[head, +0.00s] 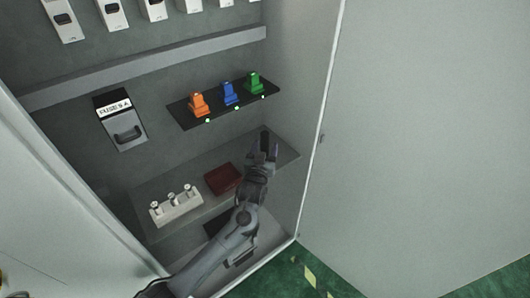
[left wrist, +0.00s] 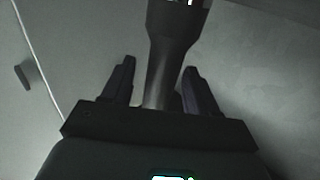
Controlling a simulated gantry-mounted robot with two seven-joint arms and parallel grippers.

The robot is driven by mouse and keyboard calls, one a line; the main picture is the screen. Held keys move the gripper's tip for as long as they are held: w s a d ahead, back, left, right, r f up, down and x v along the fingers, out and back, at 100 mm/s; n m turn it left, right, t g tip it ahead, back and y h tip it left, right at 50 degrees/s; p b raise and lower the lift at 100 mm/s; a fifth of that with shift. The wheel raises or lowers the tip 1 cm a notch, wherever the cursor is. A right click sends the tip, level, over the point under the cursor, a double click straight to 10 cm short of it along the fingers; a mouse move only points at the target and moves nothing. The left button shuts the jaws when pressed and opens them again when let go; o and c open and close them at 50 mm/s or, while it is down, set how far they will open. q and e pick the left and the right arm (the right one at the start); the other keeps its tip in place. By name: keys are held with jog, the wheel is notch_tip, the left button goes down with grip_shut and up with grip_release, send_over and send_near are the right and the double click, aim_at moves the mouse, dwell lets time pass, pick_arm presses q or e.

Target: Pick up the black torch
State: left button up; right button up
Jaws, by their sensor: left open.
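The black torch (left wrist: 172,45) shows in the left wrist view, with its wide head at the top edge and its narrower handle running down between my fingers. My left gripper (left wrist: 158,80) is open, with one finger on each side of the handle. Gaps show between the fingers and the handle, and the handle's lower end is hidden behind the gripper body. In the head view my left gripper (head: 264,150) is at the right end of the lower cabinet shelf, where the torch is hard to tell from the dark fingers. My right gripper is not in view.
The lower shelf (head: 150,192) also holds a dark red box (head: 223,179) beside my arm and a white block with pegs (head: 176,206). Orange (head: 198,105), blue (head: 229,94) and green (head: 254,83) pieces stand on the black shelf above. The cabinet's side wall (head: 313,110) is close on the right.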

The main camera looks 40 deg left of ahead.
pick_arm(q)
jog(key=c, duration=1.1)
jog(key=shift+r, duration=0.15)
